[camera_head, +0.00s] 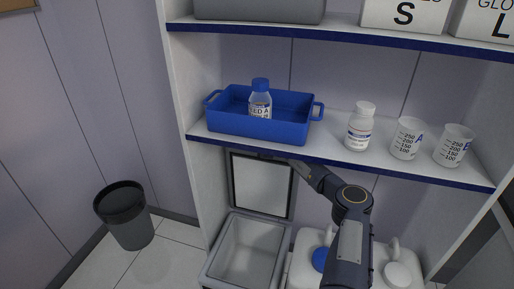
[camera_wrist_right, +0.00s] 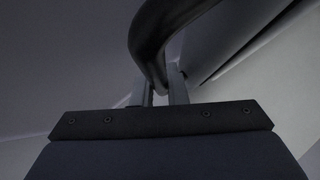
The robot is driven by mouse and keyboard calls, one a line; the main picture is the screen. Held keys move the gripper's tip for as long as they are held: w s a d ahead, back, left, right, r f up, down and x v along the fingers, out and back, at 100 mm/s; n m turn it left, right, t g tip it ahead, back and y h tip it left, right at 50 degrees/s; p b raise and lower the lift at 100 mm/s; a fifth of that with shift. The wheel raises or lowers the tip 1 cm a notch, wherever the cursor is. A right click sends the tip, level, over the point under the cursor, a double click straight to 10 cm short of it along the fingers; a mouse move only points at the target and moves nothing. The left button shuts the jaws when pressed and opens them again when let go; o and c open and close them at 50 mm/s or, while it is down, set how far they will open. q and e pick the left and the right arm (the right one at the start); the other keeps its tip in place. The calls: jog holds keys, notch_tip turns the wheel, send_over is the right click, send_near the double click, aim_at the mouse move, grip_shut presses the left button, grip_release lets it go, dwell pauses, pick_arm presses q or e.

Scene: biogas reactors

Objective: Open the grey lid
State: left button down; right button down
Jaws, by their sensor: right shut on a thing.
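The grey lid (camera_head: 262,186) stands raised, about upright, at the back of the grey box (camera_head: 212,262) under the shelf in the head view. The box is open and its inside looks empty. My right arm reaches in under the shelf to the top edge of the lid, where the shelf edge partly hides the gripper. In the right wrist view my right gripper (camera_wrist_right: 160,92) is shut on a dark curved handle (camera_wrist_right: 147,42). My left gripper is not in view.
Above the lid, a shelf holds a blue tray (camera_head: 225,124) with a blue-capped bottle (camera_head: 260,104), a white bottle (camera_head: 359,130) and two beakers (camera_head: 406,140). White containers (camera_head: 398,274) stand right of the box. A black bin (camera_head: 126,216) stands left on open floor.

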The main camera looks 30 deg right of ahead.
jog(key=shift+a, duration=0.1)
jog(key=c, duration=1.5)
grip_release()
jog(key=shift+o, duration=0.2)
jog(key=shift+f, duration=0.1)
